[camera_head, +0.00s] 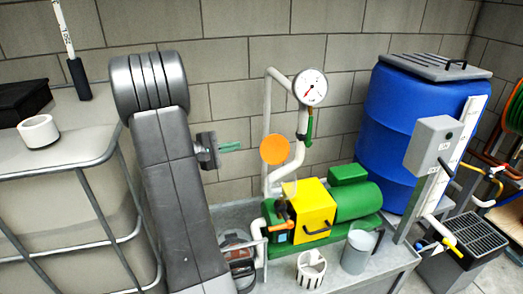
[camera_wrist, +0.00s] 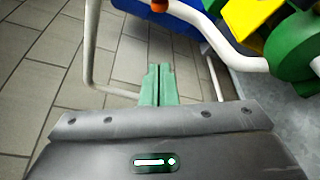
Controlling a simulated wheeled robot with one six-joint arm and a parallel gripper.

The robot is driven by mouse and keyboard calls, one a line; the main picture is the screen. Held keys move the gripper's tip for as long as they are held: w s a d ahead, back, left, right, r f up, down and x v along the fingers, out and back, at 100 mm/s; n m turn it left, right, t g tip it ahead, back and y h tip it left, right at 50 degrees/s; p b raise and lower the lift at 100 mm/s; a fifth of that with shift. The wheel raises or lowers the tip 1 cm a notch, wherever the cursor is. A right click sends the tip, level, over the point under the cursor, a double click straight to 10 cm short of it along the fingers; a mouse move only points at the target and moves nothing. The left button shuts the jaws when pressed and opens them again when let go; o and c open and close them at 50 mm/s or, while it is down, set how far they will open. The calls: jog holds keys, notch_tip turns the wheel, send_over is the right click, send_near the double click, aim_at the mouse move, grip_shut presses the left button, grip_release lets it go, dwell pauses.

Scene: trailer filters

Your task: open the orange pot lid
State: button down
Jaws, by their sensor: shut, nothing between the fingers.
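The orange pot lid (camera_head: 274,150) shows as a round orange disc in front of the white pipe, with its flat face towards the head camera. Something pale and see-through (camera_head: 289,187) hangs just below it, above the yellow box; its outline is too faint to tell clearly. My gripper (camera_head: 240,146) is to the left of the disc at about the same height, apart from it. Its green fingers are together and empty.
A yellow box (camera_head: 309,206) and green motor (camera_head: 355,203) sit on the grey bench. A white pipe with a gauge (camera_head: 309,88) rises behind the disc. A grey pitcher (camera_head: 357,252) and white slotted cup (camera_head: 311,268) stand in front. A blue barrel (camera_head: 405,125) is at right.

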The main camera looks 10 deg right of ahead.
aim_at(273, 149)
jog(key=d+p, duration=0.1)
jog(key=d, duration=0.8)
jog(key=shift+s+d+m+p, duration=0.2)
jog(key=shift+m+p, duration=0.2)
jog(key=shift+f+b, duration=0.1)
jog(key=shift+b, duration=0.55)
jog(key=shift+b, duration=0.6)
